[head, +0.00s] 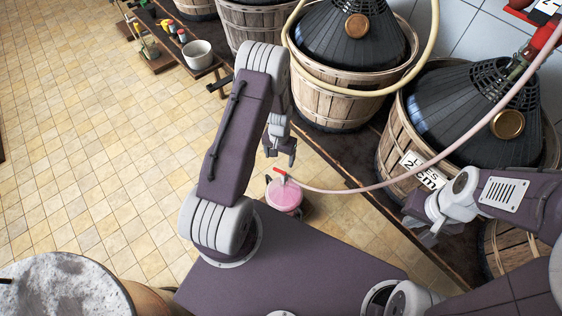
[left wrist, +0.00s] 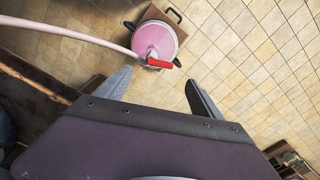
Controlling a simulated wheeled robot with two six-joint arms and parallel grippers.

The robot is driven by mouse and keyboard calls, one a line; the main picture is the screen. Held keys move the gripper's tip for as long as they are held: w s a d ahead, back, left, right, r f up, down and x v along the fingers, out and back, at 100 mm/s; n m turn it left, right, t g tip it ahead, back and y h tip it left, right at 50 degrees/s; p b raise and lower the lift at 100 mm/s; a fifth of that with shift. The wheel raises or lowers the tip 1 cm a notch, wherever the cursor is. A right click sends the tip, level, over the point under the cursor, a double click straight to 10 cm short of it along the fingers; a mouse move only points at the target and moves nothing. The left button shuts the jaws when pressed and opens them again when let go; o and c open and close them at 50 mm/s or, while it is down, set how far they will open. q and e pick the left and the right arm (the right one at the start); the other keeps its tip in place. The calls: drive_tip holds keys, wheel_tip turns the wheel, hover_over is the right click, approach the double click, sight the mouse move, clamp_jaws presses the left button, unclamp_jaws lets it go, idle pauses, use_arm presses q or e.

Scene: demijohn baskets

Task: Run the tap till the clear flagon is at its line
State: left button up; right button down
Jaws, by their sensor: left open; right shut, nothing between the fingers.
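The clear flagon (head: 284,196) looks pink inside and stands low, beyond my purple base; it also shows from above in the left wrist view (left wrist: 154,36). Its fill line and exact level cannot be made out. The tap, with a red handle (head: 280,172), sits over the flagon's mouth at the end of a pink hose (head: 365,187). In the left wrist view the red handle (left wrist: 160,63) lies just ahead of my fingers. My left gripper (head: 281,160) is open and empty, its fingers (left wrist: 158,90) apart from the handle. My right gripper (head: 427,232) is shut and empty, near the labelled basket.
Large basketed demijohns (head: 345,105) line a dark bench along the wall. A paper label (head: 424,171) is on the right basket (head: 396,145). A white bucket (head: 197,55) stands at the upper left. A pale-topped barrel (head: 65,285) is at lower left. Tiled floor at left is clear.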

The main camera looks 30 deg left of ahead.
sight(280, 170)
use_arm(q)
wheel_tip(280, 170, down, 9)
drive_tip(key=b, duration=0.2)
drive_tip(key=shift+w+a+f+b, duration=0.1)
drive_tip(key=shift+w+f+b, duration=0.05)
drive_tip(key=shift+b, duration=0.15)
drive_tip(key=c, duration=1.4)
drive_tip(key=m, duration=0.2)
drive_tip(key=w+m, duration=0.1)
drive_tip(key=m, duration=0.2)
drive_tip(key=o, duration=1.4)
wheel_tip(280, 170, up, 9)
drive_tip(key=p, duration=0.2)
drive_tip(key=shift+p, duration=0.35)
